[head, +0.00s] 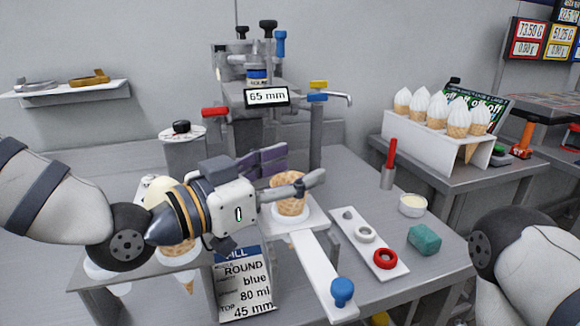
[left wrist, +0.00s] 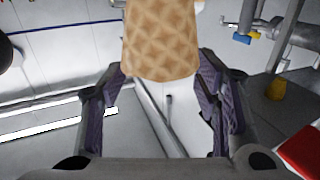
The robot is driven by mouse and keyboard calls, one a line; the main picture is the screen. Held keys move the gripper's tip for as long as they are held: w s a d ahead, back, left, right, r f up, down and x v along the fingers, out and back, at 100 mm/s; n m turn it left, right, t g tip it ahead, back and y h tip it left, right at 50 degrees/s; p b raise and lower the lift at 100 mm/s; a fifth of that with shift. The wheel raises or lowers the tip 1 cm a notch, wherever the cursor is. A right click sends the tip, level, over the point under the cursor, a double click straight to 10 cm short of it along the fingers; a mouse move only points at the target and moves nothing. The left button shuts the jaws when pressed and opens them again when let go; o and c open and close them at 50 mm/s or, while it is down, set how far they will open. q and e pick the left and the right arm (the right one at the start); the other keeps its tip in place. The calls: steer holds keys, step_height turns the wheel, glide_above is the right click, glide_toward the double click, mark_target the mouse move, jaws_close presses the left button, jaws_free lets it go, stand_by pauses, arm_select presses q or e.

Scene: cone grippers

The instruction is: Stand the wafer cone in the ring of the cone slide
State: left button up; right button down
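The tan wafer cone (head: 290,206) stands in the white ring (head: 277,215) on the cone slide (head: 318,262), roughly upright. Part of the cone is hidden behind a finger of my left gripper (head: 300,170). That gripper reaches in from the left with its fingers on either side of the cone. Its purple far pad shows clear of the cone, so it looks open. In the left wrist view the cone (left wrist: 160,40) fills most of the space between the fingertips (left wrist: 163,75); contact is hard to judge. My right gripper is out of view.
The dispenser with a 65 mm sign (head: 267,97) rises behind.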

arm_select(q)
steer(key=shift+f, duration=0.3)
step_height(320, 180, up, 10)
steer(key=shift+r, duration=0.25)
stand_by(0.6)
